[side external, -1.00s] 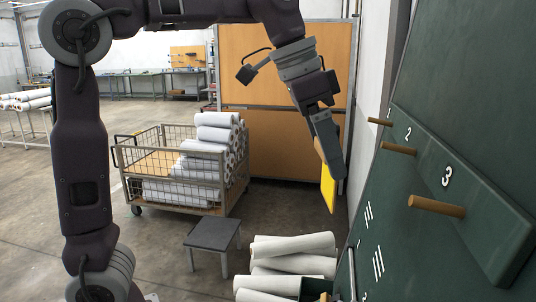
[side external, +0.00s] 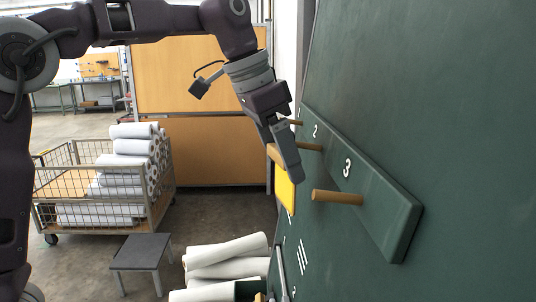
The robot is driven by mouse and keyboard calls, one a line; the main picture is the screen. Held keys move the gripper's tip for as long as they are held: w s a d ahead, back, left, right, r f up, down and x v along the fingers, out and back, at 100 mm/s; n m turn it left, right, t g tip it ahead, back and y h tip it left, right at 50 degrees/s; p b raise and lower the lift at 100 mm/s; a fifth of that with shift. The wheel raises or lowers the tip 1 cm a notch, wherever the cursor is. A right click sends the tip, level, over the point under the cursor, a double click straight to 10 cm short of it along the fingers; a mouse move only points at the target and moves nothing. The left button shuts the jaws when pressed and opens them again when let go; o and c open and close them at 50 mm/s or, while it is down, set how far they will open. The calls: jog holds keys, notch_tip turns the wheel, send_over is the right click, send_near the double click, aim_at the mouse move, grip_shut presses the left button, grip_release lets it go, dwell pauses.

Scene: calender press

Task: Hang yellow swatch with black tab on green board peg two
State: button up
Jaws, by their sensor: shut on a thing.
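My gripper (side external: 286,166) points down and is shut on the yellow swatch (side external: 286,192), which hangs below the fingers. The swatch's upper part is hidden by the fingers, and I cannot make out a black tab. The green board (side external: 400,100) fills the right side. Its peg two (side external: 311,147) is a wooden peg beside the painted 2. My gripper and the swatch appear just left of this peg in the picture; I cannot tell the gap in depth. The swatch is in the grip, not on a peg.
Peg three (side external: 337,197) sticks out nearer the camera, and peg one (side external: 296,122) farther back. White rolls (side external: 225,258) lie on the floor below. A dark stool (side external: 142,252) and a wire cart (side external: 105,190) with rolls stand to the left.

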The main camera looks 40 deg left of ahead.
jog(key=shift+w+d+f, duration=0.25)
jog(key=shift+w+d, duration=0.4)
jog(key=shift+w+d+f, duration=0.25)
jog(key=shift+w+d, duration=0.4)
